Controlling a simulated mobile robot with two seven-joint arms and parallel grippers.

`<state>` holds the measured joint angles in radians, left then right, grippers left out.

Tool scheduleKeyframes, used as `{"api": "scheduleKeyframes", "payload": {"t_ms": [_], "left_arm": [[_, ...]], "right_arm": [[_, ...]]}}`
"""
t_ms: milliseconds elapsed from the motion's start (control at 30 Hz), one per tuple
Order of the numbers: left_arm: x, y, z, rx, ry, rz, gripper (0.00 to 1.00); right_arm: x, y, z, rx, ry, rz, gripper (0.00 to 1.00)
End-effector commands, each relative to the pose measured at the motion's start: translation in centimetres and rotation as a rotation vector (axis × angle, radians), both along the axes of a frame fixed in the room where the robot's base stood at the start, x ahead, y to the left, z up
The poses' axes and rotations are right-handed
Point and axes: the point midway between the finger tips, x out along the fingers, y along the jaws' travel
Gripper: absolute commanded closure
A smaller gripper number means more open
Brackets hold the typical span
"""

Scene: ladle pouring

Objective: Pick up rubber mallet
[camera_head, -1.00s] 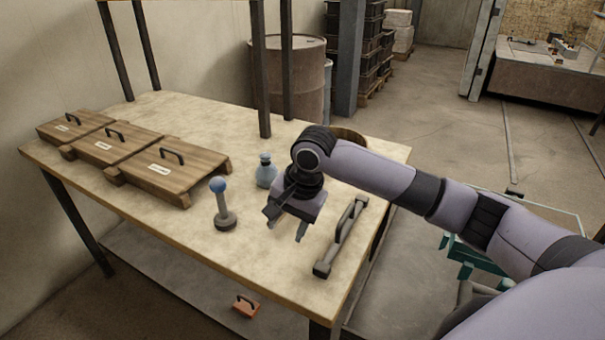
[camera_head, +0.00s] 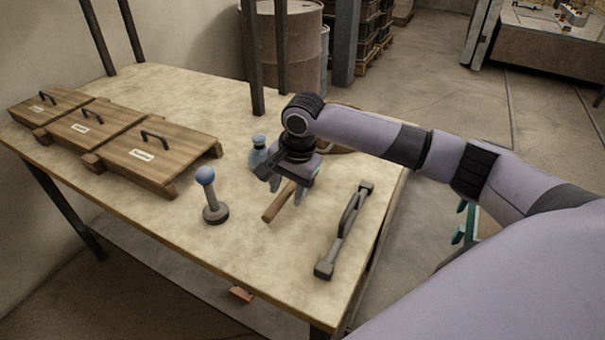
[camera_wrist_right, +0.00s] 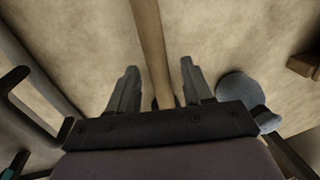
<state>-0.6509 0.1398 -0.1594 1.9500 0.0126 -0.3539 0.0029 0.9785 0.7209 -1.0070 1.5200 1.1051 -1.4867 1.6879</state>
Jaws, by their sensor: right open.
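The mallet shows only as a brown wooden handle (camera_head: 276,206) on the table, below my right gripper (camera_head: 287,191) in the head view. Its head is hidden. In the right wrist view the handle (camera_wrist_right: 150,38) runs from the top edge down between the two grey fingers of the right gripper (camera_wrist_right: 158,70). Those fingers are open, one on each side of the handle, with gaps between. How far above the handle they are is hard to tell. My left gripper is not in view.
A blue flask (camera_head: 258,155) stands close left of the right gripper. A blue-knobbed upright tool (camera_head: 213,204) is farther left, and a grey bar with a handle (camera_head: 343,232) lies to the right. Wooden lidded boxes (camera_head: 165,160) fill the table's left side. Dark posts (camera_head: 256,60) rise at the back.

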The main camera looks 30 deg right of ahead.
Motion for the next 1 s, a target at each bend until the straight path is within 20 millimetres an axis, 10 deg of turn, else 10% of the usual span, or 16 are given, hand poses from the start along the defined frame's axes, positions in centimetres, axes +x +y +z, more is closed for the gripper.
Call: {"api": "scheduleKeyframes", "payload": {"t_ms": [367,533,1000], "left_arm": [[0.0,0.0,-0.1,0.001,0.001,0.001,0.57],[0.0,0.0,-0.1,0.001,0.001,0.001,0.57],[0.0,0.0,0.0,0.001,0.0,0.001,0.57]], "right_arm": [[0.2,0.1,-1.4,0.0,0.0,0.001,0.5],[0.2,0.1,-1.4,0.0,0.0,0.001,1.0],[0.3,0.1,-0.1,0.002,-0.005,0.001,1.0]]}}
